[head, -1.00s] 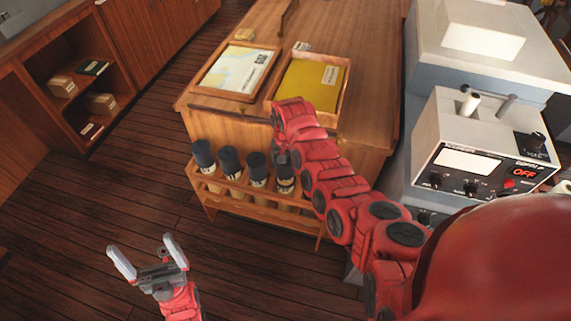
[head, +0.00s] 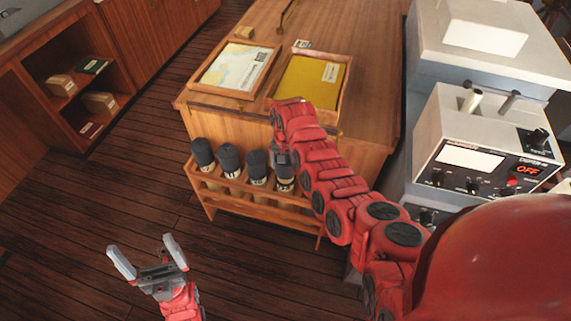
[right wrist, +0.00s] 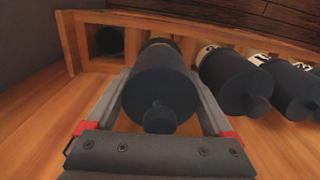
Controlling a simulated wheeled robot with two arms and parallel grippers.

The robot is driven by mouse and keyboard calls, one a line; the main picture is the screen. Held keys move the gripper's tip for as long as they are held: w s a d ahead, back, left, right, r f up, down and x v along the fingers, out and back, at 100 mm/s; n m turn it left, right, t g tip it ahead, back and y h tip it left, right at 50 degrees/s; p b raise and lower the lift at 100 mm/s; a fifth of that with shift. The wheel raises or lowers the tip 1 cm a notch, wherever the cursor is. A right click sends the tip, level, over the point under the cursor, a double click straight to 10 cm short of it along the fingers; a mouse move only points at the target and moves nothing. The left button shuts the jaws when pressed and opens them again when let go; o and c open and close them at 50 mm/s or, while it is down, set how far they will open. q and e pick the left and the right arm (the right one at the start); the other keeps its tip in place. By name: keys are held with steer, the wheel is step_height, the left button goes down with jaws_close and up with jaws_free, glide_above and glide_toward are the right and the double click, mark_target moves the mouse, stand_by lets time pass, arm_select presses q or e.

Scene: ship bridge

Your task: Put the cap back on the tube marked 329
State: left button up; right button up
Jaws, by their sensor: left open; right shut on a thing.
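Several tubes with dark caps stand in a wooden rack (head: 262,210) at the front of the wooden cabinet. My right gripper (head: 285,165) is at the rightmost one. In the right wrist view its fingers (right wrist: 160,76) are shut on a dark cap (right wrist: 158,92) with a knob on top. A pale band shows just beyond this cap; I cannot tell whether the cap is seated on its tube. Neighbouring capped tubes (right wrist: 238,80) stand to its right. Their pale labels are only partly visible, and I cannot read 329. My left gripper (head: 146,252) is open and empty over the floor.
An empty dark hole (right wrist: 110,40) in the rack is left of the held cap in the right wrist view. A framed chart (head: 235,68) and a yellow tray (head: 310,82) lie on the cabinet. A grey instrument (head: 490,140) stands right. Floor left of the rack is clear.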

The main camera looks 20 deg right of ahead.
steer(key=shift+f+b, duration=0.4)
steer(key=shift+b, duration=0.15)
stand_by(0.9)
steer(key=o, duration=1.1)
steer(key=shift+r, duration=0.1)
steer(key=shift+r+p, duration=0.65)
steer(key=shift+r, duration=0.65)
steer(key=shift+r+p, duration=0.6)
steer(key=shift+r, duration=1.55)
